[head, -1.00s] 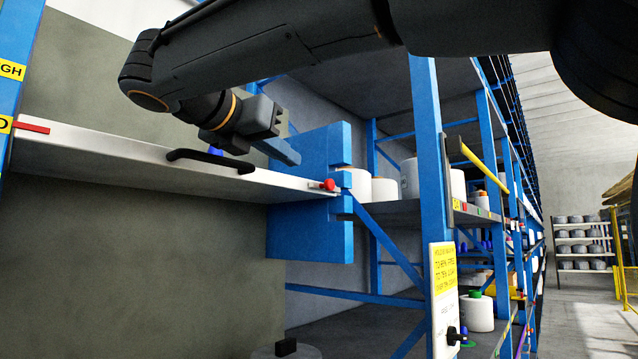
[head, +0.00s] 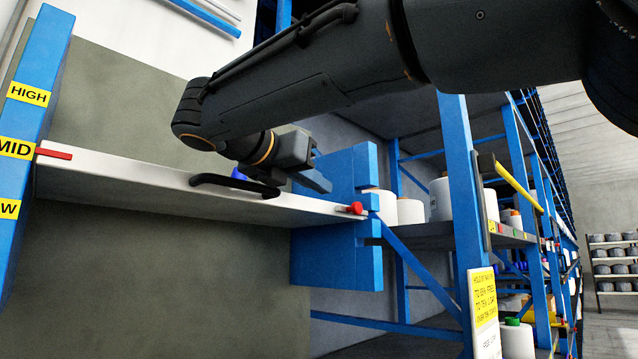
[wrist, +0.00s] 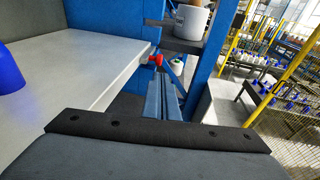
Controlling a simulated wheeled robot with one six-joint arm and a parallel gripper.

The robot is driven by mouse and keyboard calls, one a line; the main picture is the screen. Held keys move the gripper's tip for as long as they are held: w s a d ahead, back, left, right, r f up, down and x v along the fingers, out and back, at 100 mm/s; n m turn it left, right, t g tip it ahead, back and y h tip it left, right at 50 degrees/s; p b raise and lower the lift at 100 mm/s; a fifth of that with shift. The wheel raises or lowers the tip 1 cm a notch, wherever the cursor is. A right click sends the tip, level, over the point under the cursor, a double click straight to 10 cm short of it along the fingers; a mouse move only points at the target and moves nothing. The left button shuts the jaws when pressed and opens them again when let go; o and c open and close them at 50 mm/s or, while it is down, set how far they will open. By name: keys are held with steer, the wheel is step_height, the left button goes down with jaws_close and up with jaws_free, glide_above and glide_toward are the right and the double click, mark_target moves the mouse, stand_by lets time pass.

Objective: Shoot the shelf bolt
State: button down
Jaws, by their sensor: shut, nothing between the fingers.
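The shelf bolt has a red knob (head: 355,208) at the right end of the white shelf (head: 140,180), against the blue notched plate (head: 340,262). The red knob also shows in the wrist view (wrist: 157,60), just beyond my fingertips. My gripper (head: 318,183) is above the shelf's right end, left of and a little above the knob in the head view. Its blue-grey fingers (wrist: 163,97) are together with nothing between them. They look apart from the knob, though the exact gap is hard to tell. The bolt's rod is too small to make out.
A black handle (head: 235,186) is on the shelf's front edge. A blue object (wrist: 10,72) stands on the shelf. The left post carries HIGH, MID (head: 15,148) and LOW labels, with a red tab at MID. A blue upright (head: 457,200) and white bobbins (head: 410,211) are to the right.

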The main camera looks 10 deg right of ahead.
mark_target(354, 206)
steer(key=p+x, duration=0.2)
steer(key=x, duration=0.9)
steer(key=shift+w+p, duration=0.1)
steer(key=shift+p, duration=0.2)
steer(key=shift+w, duration=0.1)
